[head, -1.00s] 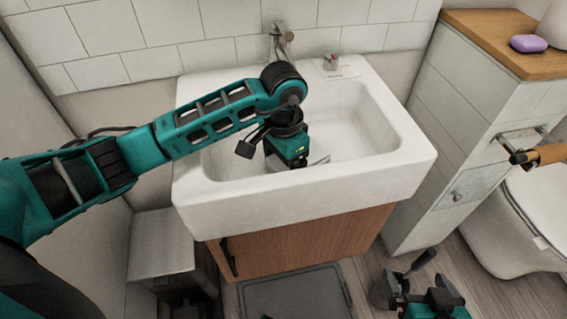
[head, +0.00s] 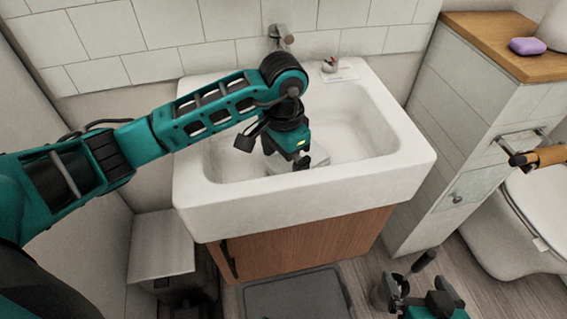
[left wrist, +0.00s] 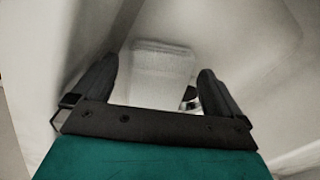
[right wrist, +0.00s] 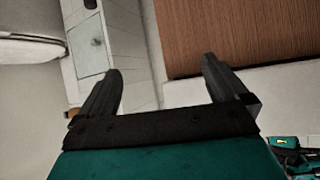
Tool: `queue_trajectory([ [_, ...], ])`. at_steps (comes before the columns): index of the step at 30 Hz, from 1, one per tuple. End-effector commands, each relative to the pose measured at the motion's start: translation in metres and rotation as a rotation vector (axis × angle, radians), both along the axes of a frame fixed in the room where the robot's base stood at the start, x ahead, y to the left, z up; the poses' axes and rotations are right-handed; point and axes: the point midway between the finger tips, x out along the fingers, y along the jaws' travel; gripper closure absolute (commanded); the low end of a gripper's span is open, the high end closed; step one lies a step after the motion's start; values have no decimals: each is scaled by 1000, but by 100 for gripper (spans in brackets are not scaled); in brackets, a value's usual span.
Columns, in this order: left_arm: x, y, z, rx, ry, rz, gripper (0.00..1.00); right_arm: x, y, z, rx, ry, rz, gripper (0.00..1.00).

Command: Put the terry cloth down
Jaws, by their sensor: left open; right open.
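The terry cloth (left wrist: 160,85) is a pale, folded-looking piece lying in the white sink basin (head: 345,135). In the left wrist view it lies beyond and between the two fingers, and neither finger visibly closes on it. In the head view only a pale edge of it (head: 319,159) shows beside the gripper. My left gripper (left wrist: 156,68) is open and points down into the basin; its fingertips are mostly hidden in the head view. My right gripper (right wrist: 162,66) is open and empty, low in front of the sink cabinet.
A dark round drain (left wrist: 189,94) shows beside the cloth. The faucet (head: 281,36) is at the back wall. The sink rim (head: 300,192) surrounds the basin. A tiled cabinet (head: 470,125) and a toilet (head: 530,220) stand at the right, a bin (head: 162,250) at the lower left.

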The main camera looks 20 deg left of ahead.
Motion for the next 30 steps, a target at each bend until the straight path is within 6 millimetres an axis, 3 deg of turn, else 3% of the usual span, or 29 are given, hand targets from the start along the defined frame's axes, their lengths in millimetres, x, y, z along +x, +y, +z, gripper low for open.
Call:
queue_trajectory([
  [6, 1, 1, 52, 2, -6, 0, 0, -1, -3, 2, -7, 1, -1, 0],
  [13, 0, 1, 89, 1, -3, 0, 0, -4, -6, -3, -13, 13, -5, 0],
  [18, 0, 1, 100, 2, 0, 1, 0, -5, -7, -3, -15, 14, -8, 0],
  [30, 0, 0, 100, 1, 1, 1, 0, -4, -5, -1, -8, 11, -12, 0],
])
